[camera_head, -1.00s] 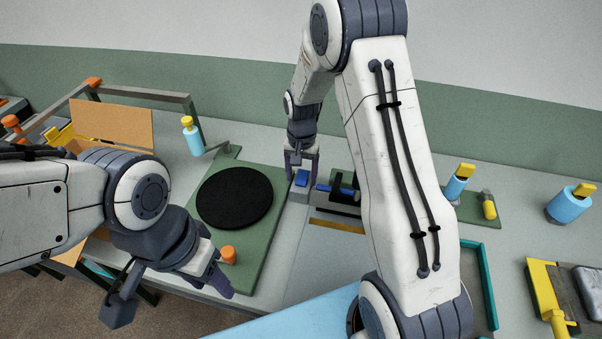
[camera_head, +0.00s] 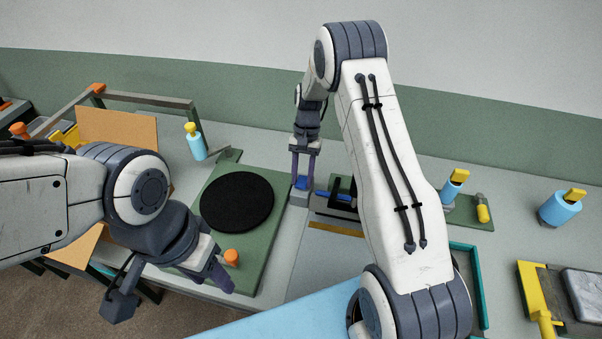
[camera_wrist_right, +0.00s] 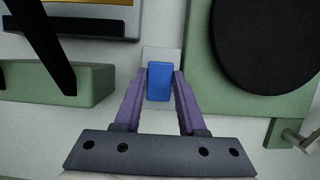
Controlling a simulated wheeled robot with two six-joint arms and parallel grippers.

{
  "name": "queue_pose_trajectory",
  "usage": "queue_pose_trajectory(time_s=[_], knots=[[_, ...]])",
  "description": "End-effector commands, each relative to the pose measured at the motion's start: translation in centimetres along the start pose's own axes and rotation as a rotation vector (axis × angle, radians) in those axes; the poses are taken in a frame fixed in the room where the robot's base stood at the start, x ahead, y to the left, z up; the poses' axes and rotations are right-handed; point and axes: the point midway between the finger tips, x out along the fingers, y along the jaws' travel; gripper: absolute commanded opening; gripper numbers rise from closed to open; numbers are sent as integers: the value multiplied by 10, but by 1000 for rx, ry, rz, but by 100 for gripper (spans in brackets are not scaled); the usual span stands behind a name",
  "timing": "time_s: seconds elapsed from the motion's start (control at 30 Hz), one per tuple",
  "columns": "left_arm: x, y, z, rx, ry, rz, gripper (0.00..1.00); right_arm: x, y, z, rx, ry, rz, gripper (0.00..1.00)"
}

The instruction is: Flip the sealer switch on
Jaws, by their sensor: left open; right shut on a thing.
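The blue sealer switch (camera_wrist_right: 160,81) sits on a small grey box (camera_head: 299,199) between the green board and the sealer. My right gripper (camera_head: 304,180) is over the switch, and in the right wrist view its purple fingers (camera_wrist_right: 160,88) stand on both sides of the blue rocker, shut on it. The sealer (camera_head: 337,206) is just right of the box, with a dark bar and a blue part, partly behind my right arm. My left gripper (camera_head: 178,298) is open and empty at the front left, by the table's edge.
A green board (camera_head: 260,250) with a black disc (camera_head: 237,201) lies left of the switch, an orange knob (camera_head: 231,257) near my left gripper. A blue bottle (camera_head: 195,145) stands behind. A pale blue surface (camera_head: 290,322) lies in front.

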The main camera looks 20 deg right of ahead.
Motion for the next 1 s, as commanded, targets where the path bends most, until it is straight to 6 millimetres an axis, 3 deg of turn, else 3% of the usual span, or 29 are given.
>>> queue_pose_trajectory(time_s=[0.53, 0.57, 0.6, 0.63, 1.0], knots=[[-2, 0, 0, 0, 0, 0, 50, -2, -2, -4, -1, -85, -5, 0], [-2, 0, 0, 0, 0, 0, 50, -2, -2, -4, -1, -85, -5, 51], [-2, 0, 0, 0, 0, 0, 50, -2, -2, -4, -1, -85, -5, 67], [-2, 0, 0, 0, 0, 0, 50, -2, -1, -4, -1, -85, -5, 70], [1, 0, 0, 0, 0, 0, 50, -5, -1, -4, -1, -85, -4, 70]])
